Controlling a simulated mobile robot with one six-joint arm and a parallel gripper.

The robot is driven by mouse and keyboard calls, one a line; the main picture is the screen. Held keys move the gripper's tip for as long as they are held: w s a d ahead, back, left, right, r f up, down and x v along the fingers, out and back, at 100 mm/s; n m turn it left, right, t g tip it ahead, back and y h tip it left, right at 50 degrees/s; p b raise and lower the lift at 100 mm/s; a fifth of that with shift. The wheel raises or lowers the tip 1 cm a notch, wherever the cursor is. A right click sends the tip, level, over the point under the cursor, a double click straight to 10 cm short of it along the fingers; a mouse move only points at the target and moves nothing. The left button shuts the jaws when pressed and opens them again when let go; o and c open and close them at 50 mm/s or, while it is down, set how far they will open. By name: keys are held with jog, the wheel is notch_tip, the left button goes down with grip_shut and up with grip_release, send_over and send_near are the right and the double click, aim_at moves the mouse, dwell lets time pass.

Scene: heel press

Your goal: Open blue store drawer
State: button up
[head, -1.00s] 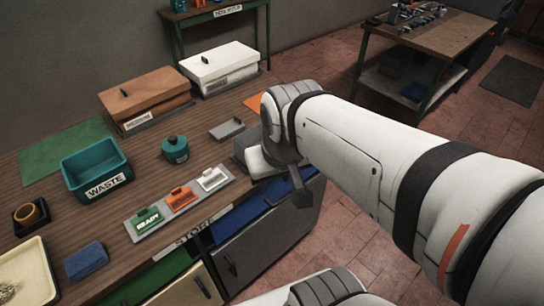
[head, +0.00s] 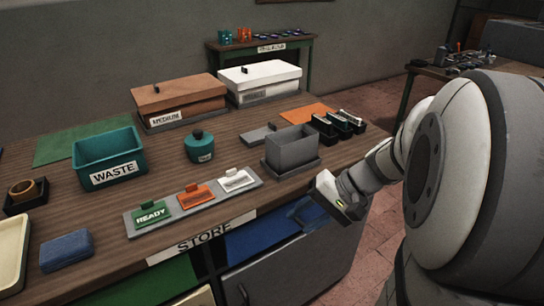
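The store unit with its white STORE label (head: 200,238) runs along the front of the workbench. A blue section (head: 262,238) shows below the bench edge, right of a green section (head: 150,282). A grey front panel (head: 290,272) with a dark handle (head: 243,294) lies below the blue. I cannot tell how far the blue drawer stands out. My gripper (head: 322,208) is at the bench's front right corner, by the right end of the blue section and right of the handle. Its fingers are mostly hidden, and I see nothing held.
A grey open box (head: 291,150) stands on the bench near my gripper, beside small black bins (head: 338,124). A label rack (head: 192,205), a teal WASTE bin (head: 108,160) and a teal jar (head: 199,146) stand further left. Floor is clear right of the bench.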

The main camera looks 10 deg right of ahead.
jog(key=w+d+f+m+t+y+b, duration=0.1)
jog(key=w+d+f+m+t+b, duration=0.3)
jog(key=d+f+b, duration=0.35)
jog(key=w+d+f+m+t+y+b, duration=0.1)
jog(key=w+d+f+t+b, duration=0.2)
jog(key=d+f+t+b, duration=0.4)
jog(key=shift+g, duration=0.8)
jog(key=x, duration=0.4)
jog(key=w+d+x, duration=0.1)
jog(key=x, duration=0.1)
jog(key=shift+w+a+f+b, duration=0.15)
jog(key=shift+w+f+b, duration=0.1)
jog(key=shift+b, duration=0.1)
jog(key=shift+c, duration=0.2)
grip_shut()
